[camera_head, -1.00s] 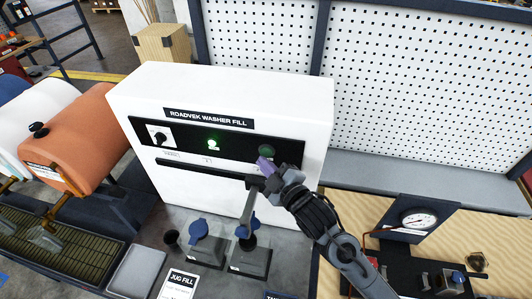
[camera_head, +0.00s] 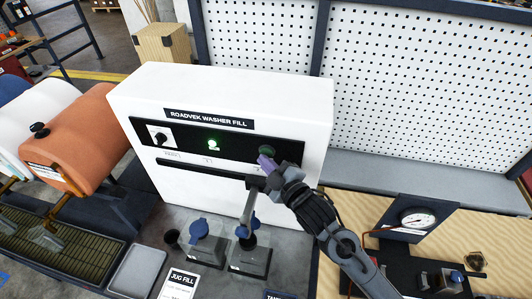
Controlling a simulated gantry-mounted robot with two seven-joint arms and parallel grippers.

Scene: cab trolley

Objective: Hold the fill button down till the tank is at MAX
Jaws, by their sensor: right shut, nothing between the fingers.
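The white washer fill machine (camera_head: 160,95) has a black front panel with a dark green button (camera_head: 266,151) at its right end and a lit green lamp (camera_head: 213,144) near the middle. My right gripper (camera_head: 265,162) is shut and empty, its purple fingertips at the lower edge of the green button. I cannot tell whether they touch or press it. Two clear containers with blue caps (camera_head: 199,228) stand below the machine; a grey lever or spout reaches down to the right one (camera_head: 249,258). I cannot make out a MAX mark or a liquid level. My left gripper is not in view.
A black knob (camera_head: 159,136) is at the panel's left end. An orange tank (camera_head: 85,140) and a white tank lie to the left. A pressure gauge (camera_head: 417,218) stands on the wooden bench at right. A pegboard (camera_head: 430,90) rises behind.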

